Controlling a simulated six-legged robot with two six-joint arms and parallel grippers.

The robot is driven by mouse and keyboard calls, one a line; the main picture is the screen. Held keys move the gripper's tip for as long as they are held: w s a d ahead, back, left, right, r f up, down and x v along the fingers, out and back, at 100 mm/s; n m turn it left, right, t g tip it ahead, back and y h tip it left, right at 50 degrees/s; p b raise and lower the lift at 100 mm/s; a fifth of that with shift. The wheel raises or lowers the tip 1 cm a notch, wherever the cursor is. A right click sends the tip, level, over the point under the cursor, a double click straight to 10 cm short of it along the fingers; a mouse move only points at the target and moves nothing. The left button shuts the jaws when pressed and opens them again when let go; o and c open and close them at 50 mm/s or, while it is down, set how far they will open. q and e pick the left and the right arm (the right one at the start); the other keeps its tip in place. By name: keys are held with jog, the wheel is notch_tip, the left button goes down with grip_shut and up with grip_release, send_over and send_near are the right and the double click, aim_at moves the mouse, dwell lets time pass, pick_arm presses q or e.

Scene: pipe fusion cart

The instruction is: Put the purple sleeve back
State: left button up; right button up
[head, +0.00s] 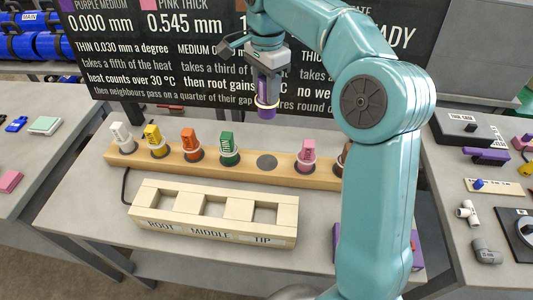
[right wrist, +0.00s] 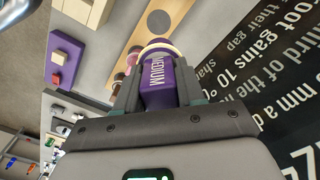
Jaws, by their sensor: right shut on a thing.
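My right gripper (head: 266,88) is shut on the purple sleeve (head: 266,112), which has a pale ring near its lower end. It holds the sleeve upright in the air above and behind the wooden rack (head: 240,173). In the right wrist view the sleeve (right wrist: 158,88) sits between the fingers and reads MEDIUM. The rack has a bare dark round spot (head: 267,162) between the green sleeve (head: 229,145) and the pink sleeve (head: 307,152). This spot also shows in the right wrist view (right wrist: 160,22), beyond the sleeve. My left gripper is out of view.
White (head: 121,137), yellow (head: 155,138) and orange (head: 190,142) sleeves stand to the left in the rack. A wooden block (head: 212,228) marked ROOT, MIDDLE, TIP lies in front, its bays empty. My right arm hides the rack's right end. A dark sign (head: 190,60) stands behind.

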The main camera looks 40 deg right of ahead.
notch_tip(320, 180, down, 19)
jog(key=shift+r, duration=0.2)
jog(key=shift+s+r, duration=0.1)
jog(key=shift+s, duration=0.1)
jog(key=shift+b, duration=0.3)
jog(key=o, duration=1.1)
jog(key=shift+w+f, duration=0.1)
jog(key=shift+f, duration=0.15)
jog(key=shift+r, duration=0.1)
